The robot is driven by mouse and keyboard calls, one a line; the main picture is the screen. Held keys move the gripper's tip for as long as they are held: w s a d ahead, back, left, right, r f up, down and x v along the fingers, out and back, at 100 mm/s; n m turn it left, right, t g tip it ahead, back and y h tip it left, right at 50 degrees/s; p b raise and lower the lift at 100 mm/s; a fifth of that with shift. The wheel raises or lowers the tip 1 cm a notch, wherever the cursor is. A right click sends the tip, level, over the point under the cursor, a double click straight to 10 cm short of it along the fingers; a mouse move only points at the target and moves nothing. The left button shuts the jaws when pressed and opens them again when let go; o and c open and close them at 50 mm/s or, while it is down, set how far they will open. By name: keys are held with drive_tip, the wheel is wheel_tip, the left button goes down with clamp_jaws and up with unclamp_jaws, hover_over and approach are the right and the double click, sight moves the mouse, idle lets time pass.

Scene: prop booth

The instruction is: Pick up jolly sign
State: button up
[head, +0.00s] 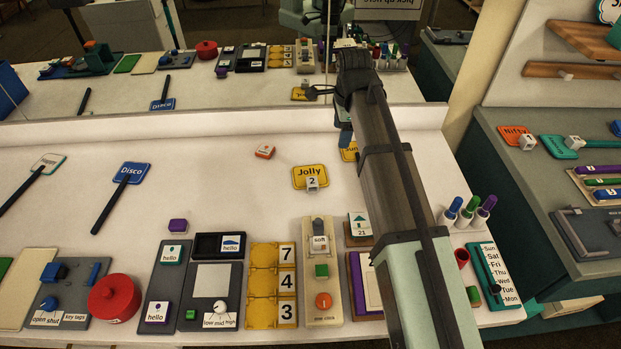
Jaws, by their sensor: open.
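The yellow Jolly sign (309,171) lies on the white table, right of the middle.
A second yellow sign (348,152) is partly hidden by my arm. An orange block (265,151) and the blue Disco sign (133,168) lie to the left. Several panels line the front edge. A mirror at the back repeats the table.

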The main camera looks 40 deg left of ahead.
drive_tip(key=s+a+h, duration=0.1)
drive_tip(key=s+a, duration=0.1)
drive_tip(key=s, duration=0.6)
hover_over(312, 181)
drive_tip(key=shift+g, duration=0.4)
drive_tip(key=f, duration=0.8)
drive_tip(key=shift+w+d+f, duration=0.2)
drive_tip(key=shift+w+d, duration=0.05)
drive_tip(key=shift+w, duration=0.05)
drive_tip(key=shift+s+a+f, duration=0.1)
drive_tip(key=shift+a+f, duration=0.05)
drive_tip(key=shift+f, duration=1.15)
drive_tip(key=shift+s+a+f, duration=0.1)
drive_tip(key=shift+a+f, duration=0.05)
drive_tip(key=shift+f, duration=1.15)
drive_tip(key=c, duration=1.1)
drive_tip(key=shift+o, duration=0.2)
drive_tip(key=shift+r, duration=0.15)
